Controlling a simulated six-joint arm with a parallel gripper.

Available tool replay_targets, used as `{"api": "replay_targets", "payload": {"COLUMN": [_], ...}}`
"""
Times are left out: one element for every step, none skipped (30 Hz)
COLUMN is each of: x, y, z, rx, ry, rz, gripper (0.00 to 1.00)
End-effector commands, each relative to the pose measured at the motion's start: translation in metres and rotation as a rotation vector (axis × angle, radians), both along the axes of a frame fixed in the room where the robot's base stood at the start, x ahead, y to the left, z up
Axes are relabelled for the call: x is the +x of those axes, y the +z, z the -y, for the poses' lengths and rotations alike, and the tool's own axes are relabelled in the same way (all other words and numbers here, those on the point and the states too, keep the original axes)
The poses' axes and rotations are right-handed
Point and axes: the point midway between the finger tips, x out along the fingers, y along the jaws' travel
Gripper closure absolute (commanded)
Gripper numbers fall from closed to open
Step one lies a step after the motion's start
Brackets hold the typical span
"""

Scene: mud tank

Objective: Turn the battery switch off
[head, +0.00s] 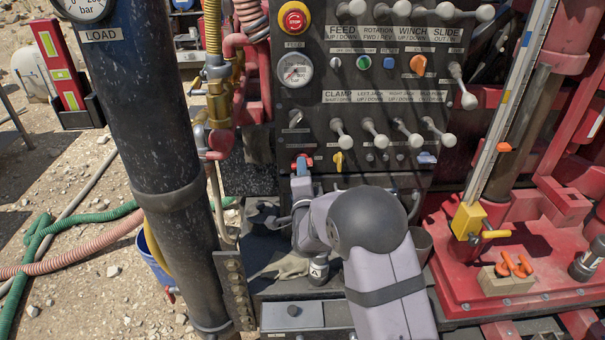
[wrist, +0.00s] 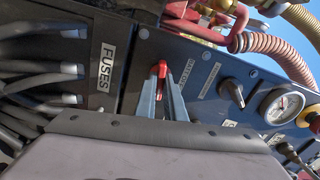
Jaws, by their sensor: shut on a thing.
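The battery switch has a red handle (wrist: 161,70), seen in the wrist view between the two grey fingers of my gripper (wrist: 162,88). Which position the switch is in I cannot tell.
In the wrist view, a FUSES label (wrist: 106,66) and several black cables (wrist: 45,70) lie left of the switch. A black knob (wrist: 232,93) and a gauge (wrist: 284,106) are to its right. In the head view, a yellow handle (head: 338,160) sits close to the right.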

Motion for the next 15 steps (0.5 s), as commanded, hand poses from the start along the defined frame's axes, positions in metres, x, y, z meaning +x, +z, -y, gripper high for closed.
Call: {"api": "replay_targets", "payload": {"x": [-0.0002,-0.0002,-0.0002,-0.0002,-0.0002,-0.0003,-0.0003,-0.0003,-0.0003,-0.0003,-0.0003,-0.0003,-0.0003,-0.0003,-0.0003], "y": [-0.0047,-0.0051,-0.0054,-0.0052,-0.0053,-0.0058,-0.0055,-0.0052,-0.0055,-0.0055,-0.0051,-0.0049,-0.0052,-0.0052,-0.0047], "z": [0.0,-0.0001,0.0,0.0,0.0,0.0,-0.0001,-0.0001,-0.0002,-0.0002,-0.0003,-0.0003,-0.0003,-0.0003,-0.0003], "rx": [-0.034,-0.058,-0.093,-0.119,-0.146,-0.183,-0.211,-0.24,-0.278,-0.306,-0.335,-0.373,-0.402,-0.431,-0.468], "ry": [0.0,0.0,0.0,-0.001,-0.001,0.0,0.0,-0.001,0.0,0.0,0.0,0.0,0.001,0.001,0.0], "rz": [0.002,0.001,0.001,0.002,0.002,0.001,0.002,0.002,0.001,0.001,0.002,0.002,0.001,0.0,0.001], "gripper": [1.0,1.0,1.0,1.0,1.0,1.0,1.0,1.0,1.0,1.0,1.0,1.0,1.0,1.0,1.0]}}
